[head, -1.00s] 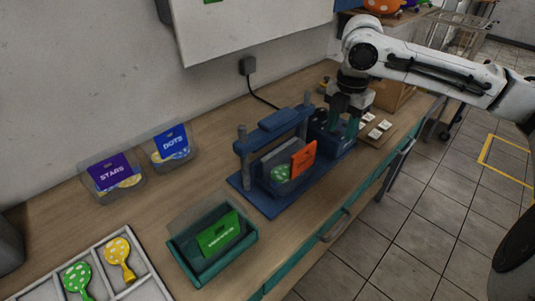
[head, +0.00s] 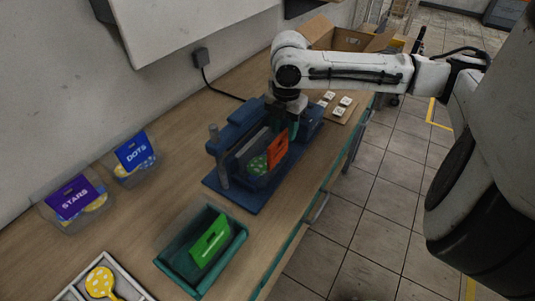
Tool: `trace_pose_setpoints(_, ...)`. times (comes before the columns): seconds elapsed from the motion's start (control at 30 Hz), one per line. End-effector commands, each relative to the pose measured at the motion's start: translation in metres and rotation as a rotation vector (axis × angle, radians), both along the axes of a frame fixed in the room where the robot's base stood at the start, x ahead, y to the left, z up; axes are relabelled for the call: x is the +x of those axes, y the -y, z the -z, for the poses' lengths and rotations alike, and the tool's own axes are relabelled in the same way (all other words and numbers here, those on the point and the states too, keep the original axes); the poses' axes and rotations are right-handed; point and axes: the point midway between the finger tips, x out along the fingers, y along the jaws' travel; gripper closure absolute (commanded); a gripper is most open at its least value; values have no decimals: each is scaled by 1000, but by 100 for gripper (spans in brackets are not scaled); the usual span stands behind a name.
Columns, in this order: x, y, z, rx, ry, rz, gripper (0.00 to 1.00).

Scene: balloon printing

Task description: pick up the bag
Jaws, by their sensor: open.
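A bag with an orange card (head: 278,149) and a green dotted balloon (head: 257,165) stands in the blue press (head: 235,198) on the bench. I take this as the bag; its clear walls are hard to make out. My gripper (head: 291,127) points down over the press, just behind and to the right of the orange card. Its teal fingers are partly hidden, and I cannot tell whether they touch the bag. The jaws are open.
A teal bin (head: 172,262) with a green card (head: 210,240) stands in front. Clear bins labelled STARS (head: 74,198) and DOTS (head: 133,152) are at left. A tray (head: 75,285) holds a yellow balloon (head: 100,282). White tiles (head: 339,110) and a cardboard box (head: 345,40) lie behind.

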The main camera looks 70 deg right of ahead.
Motion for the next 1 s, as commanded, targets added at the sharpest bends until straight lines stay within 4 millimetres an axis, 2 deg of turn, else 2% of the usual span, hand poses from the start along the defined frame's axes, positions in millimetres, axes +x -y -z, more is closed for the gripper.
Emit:
trace_pose_setpoints(0.23, 2, -4, 31, 2, -1, 1, 57)
trace_pose_setpoints(0.53, 2, -3, 36, 0, 0, 0, 57)
trace_pose_setpoints(1.0, 2, -4, 35, 0, 0, 0, 100)
